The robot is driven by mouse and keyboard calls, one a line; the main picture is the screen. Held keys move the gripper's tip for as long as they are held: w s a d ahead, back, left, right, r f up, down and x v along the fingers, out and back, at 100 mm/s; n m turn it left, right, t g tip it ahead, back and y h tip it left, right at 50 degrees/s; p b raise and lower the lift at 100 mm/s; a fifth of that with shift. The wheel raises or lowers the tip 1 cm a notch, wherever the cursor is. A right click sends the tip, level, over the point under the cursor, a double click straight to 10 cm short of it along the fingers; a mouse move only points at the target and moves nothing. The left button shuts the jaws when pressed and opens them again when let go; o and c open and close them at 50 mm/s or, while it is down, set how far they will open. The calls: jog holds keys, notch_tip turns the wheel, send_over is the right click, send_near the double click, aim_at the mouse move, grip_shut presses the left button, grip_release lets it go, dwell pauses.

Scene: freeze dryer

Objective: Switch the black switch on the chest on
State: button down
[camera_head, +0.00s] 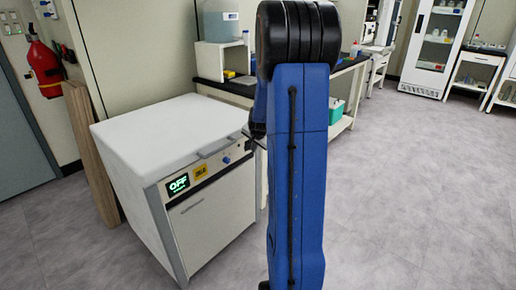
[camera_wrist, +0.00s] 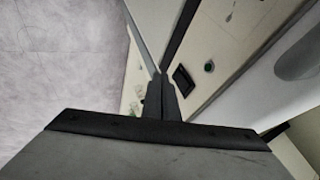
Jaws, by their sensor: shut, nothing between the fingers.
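The white chest (camera_head: 205,215) stands at the left in the head view, lid closed, and its green display (camera_head: 178,184) reads OFF. In the wrist view the black switch (camera_wrist: 183,80) is a dark rectangle on the pale front panel, with a small round green-tinted knob (camera_wrist: 208,67) beside it. My gripper (camera_wrist: 162,78) is shut and empty, its fingertips just left of the switch and close to the panel. I cannot tell whether they touch it. In the head view my blue arm hides most of the gripper and the panel's right end.
A workbench (camera_head: 343,64) stands behind my arm. The floor at the right is clear.

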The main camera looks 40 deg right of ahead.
jog(key=shift+w+f, duration=0.15)
jog(key=shift+w, duration=0.85)
jog(key=shift+w+a+f, duration=0.1)
jog(key=shift+w, duration=0.1)
jog(key=shift+r, duration=0.85)
